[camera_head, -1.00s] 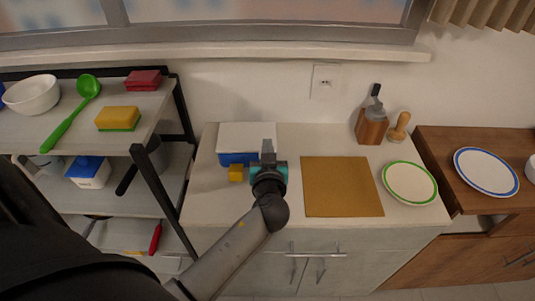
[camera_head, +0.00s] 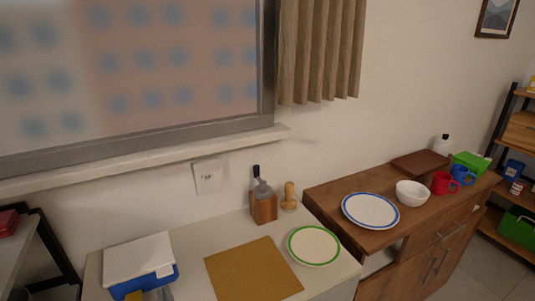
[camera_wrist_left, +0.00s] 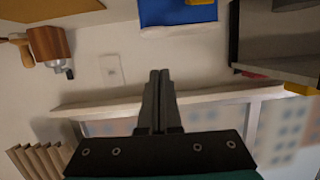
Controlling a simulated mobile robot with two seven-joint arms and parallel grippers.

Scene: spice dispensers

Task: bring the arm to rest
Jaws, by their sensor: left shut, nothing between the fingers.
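My left gripper (camera_wrist_left: 159,75) is shut and empty, its two grey fingers together in the left wrist view. In the head view only a small grey part of it (camera_head: 166,292) shows at the bottom edge, in front of the blue and white box (camera_head: 138,252). The box stands on the white counter (camera_head: 215,235), and its blue side (camera_wrist_left: 178,12) shows at the top of the left wrist view. The rest of my left arm is out of the head view. My right gripper is in neither view.
A tan mat (camera_head: 252,270), a wooden block with utensils (camera_head: 263,208), a pestle (camera_head: 289,198) and a green-rimmed plate (camera_head: 314,246) stand on the counter. A blue-rimmed plate (camera_head: 370,210) and white bowl (camera_head: 412,193) stand on the brown cabinet. A shelf (camera_head: 38,262) is at left.

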